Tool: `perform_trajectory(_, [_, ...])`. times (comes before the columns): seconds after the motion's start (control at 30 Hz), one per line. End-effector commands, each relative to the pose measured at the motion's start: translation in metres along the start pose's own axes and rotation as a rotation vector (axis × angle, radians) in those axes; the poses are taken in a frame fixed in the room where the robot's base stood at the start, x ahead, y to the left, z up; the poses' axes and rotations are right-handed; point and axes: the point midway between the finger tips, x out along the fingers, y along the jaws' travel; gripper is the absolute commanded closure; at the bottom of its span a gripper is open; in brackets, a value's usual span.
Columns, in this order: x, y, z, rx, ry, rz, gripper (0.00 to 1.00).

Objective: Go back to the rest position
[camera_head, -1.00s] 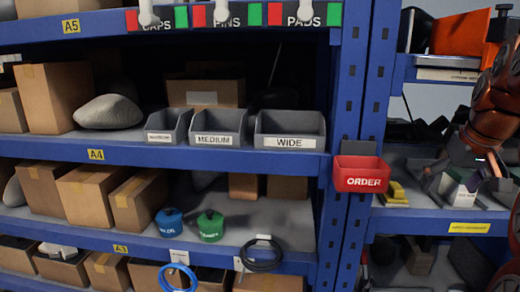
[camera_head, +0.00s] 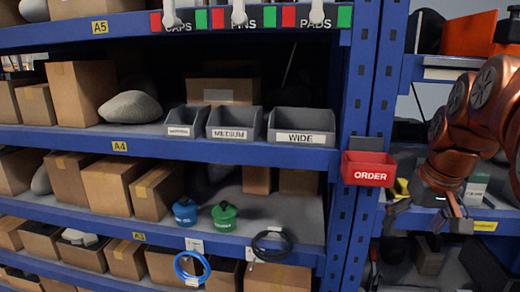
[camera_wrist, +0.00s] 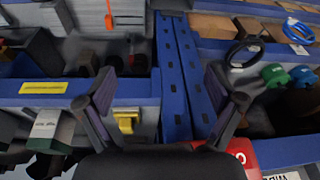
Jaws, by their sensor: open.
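My copper-coloured arm comes in at the right of the head view. My gripper (camera_head: 430,215) hangs at its end with two dark fingers spread apart and nothing between them. It is to the lower right of the red ORDER bin (camera_head: 368,170), in front of the right-hand shelves. In the wrist view my gripper (camera_wrist: 160,82) also shows its fingers wide apart, with the blue rack post (camera_wrist: 172,75) behind the gap. Part of the red bin (camera_wrist: 243,155) shows there beside the right finger.
The blue rack (camera_head: 130,148) holds grey bins marked MEDIUM (camera_head: 233,125) and WIDE (camera_head: 300,128), a blue canister (camera_head: 185,211), a green canister (camera_head: 225,216), a black coil (camera_head: 270,245) and a blue coil (camera_head: 190,268). A yellow object (camera_wrist: 127,122) lies on the neighbouring shelf.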

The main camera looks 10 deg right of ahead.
Motion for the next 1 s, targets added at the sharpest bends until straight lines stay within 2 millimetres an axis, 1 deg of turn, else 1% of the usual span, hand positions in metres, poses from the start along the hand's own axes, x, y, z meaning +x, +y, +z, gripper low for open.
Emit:
perform_trajectory(0.03, [0.01, -0.017, 0.011, -0.021, -0.029, -0.009, 0.07])
perform_trajectory(0.1, [0.023, -0.039, 0.029, -0.042, -0.063, -0.017, 0.07])
perform_trajectory(0.17, [0.034, -0.056, 0.044, -0.061, -0.093, -0.022, 0.07])
perform_trajectory(0.2, [0.042, -0.067, 0.056, -0.073, -0.115, -0.025, 0.07])
perform_trajectory(0.27, [0.052, -0.082, 0.075, -0.09, -0.146, -0.027, 0.07])
perform_trajectory(0.3, [0.059, -0.09, 0.088, -0.102, -0.169, -0.028, 0.07])
perform_trajectory(0.37, [0.069, -0.102, 0.108, -0.119, -0.2, -0.027, 0.07])
perform_trajectory(0.4, [0.076, -0.109, 0.123, -0.13, -0.223, -0.026, 0.07])
perform_trajectory(0.47, [0.085, -0.118, 0.143, -0.147, -0.248, -0.021, 0.07])
perform_trajectory(0.5, [0.092, -0.123, 0.159, -0.157, -0.27, -0.017, 0.07])
perform_trajectory(0.57, [0.1, -0.129, 0.181, -0.173, -0.299, -0.01, 0.07])
perform_trajectory(0.6, [0.106, -0.132, 0.196, -0.181, -0.322, -0.004, 0.07])
perform_trajectory(0.73, [0.12, -0.136, 0.237, -0.206, -0.37, 0.014, 0.07])
perform_trajectory(0.8, [0.126, -0.136, 0.251, -0.215, -0.387, 0.022, 0.07])
perform_trajectory(0.9, [0.131, -0.136, 0.267, -0.223, -0.406, 0.03, 0.07])
perform_trajectory(1.0, [0.133, -0.135, 0.273, -0.225, -0.411, 0.034, 0.07])
